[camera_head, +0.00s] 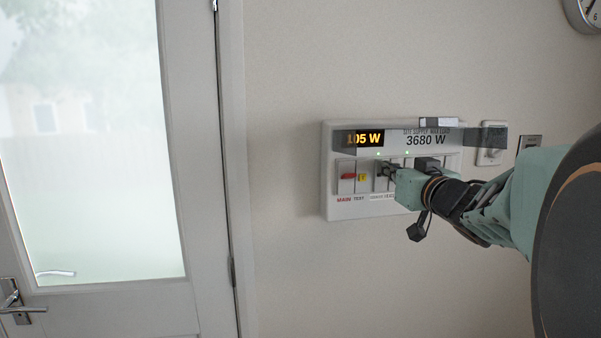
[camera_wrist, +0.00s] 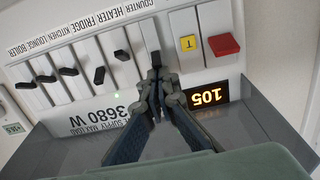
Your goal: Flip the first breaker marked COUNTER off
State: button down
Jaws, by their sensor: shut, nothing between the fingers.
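The breaker panel (camera_head: 336,205) is a white box on the wall, and the wrist view shows it upside down. A row of black-levered breakers runs beside the yellow test button (camera_wrist: 188,43) and the red main switch (camera_wrist: 223,44). The COUNTER breaker (camera_wrist: 155,59) is the black lever closest to the yellow button. My gripper (camera_wrist: 157,82) is shut and empty, its fingertips right at this lever. I cannot tell whether they touch it. In the head view my gripper (camera_head: 387,171) covers part of the breaker row.
The panel's display (camera_head: 363,139) reads 105 W, beside a printed 3680 W. A smoky cover (camera_wrist: 65,145) juts out along the panel's edge. Wall switches (camera_head: 491,143) sit to its right. A glazed door (camera_head: 90,140) stands at left, with bare wall between.

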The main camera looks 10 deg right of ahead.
aim_at(383, 176)
jog(key=f+t+b, duration=0.1)
jog(key=t+b, duration=0.1)
jog(key=b, duration=0.4)
jog(key=f+t+b, duration=0.1)
jog(key=b, duration=0.6)
jog(key=f+t+b, duration=0.1)
jog(key=t+b, duration=0.1)
jog(key=b, duration=0.5)
jog(key=shift+s+f+t, duration=0.25)
jog(key=shift+s+t, duration=0.05)
jog(key=shift+s, duration=0.05)
jog(key=shift+r+p, duration=0.6)
jog(key=shift+f, duration=0.1)
